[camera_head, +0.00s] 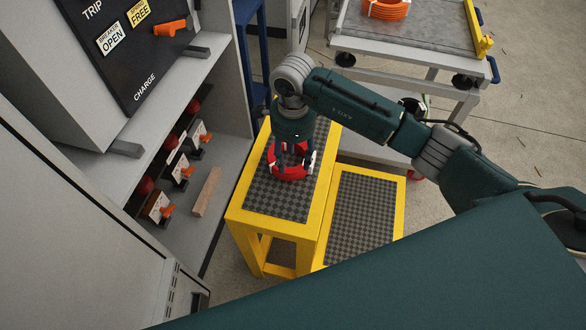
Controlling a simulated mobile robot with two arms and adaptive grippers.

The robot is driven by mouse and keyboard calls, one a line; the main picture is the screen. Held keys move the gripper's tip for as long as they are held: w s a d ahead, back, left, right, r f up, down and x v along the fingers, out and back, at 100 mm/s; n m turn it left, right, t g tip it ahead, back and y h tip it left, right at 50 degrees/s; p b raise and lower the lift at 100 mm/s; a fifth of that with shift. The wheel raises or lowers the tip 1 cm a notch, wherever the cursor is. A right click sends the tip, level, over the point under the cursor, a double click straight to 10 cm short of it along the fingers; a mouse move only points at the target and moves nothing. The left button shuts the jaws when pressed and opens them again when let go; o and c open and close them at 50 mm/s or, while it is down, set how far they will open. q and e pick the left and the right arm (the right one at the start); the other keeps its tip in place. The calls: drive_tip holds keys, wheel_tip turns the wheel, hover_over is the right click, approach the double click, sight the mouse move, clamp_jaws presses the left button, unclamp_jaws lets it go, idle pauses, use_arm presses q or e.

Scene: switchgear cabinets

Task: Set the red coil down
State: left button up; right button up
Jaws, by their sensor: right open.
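The red coil (290,172) lies on the checkered dark top of a yellow step stool (286,204). My right gripper (294,160) points down over the coil, with its fingers at the coil's ring. The gripper is open, and its fingers and wrist hide the far part of the coil. I cannot tell whether a finger still touches it. My left gripper is not in the picture.
The stool's lower step (364,216) is bare. A grey cart (400,38) with an orange coil (386,8) stands behind. At left is an open cabinet with orange-handled devices (160,209) and a wooden block (207,192). Floor at right is clear.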

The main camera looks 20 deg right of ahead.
wheel_tip(320, 180, up, 5)
drive_tip(key=shift+r+b, duration=0.1)
drive_tip(key=shift+b, duration=0.25)
idle(0.3)
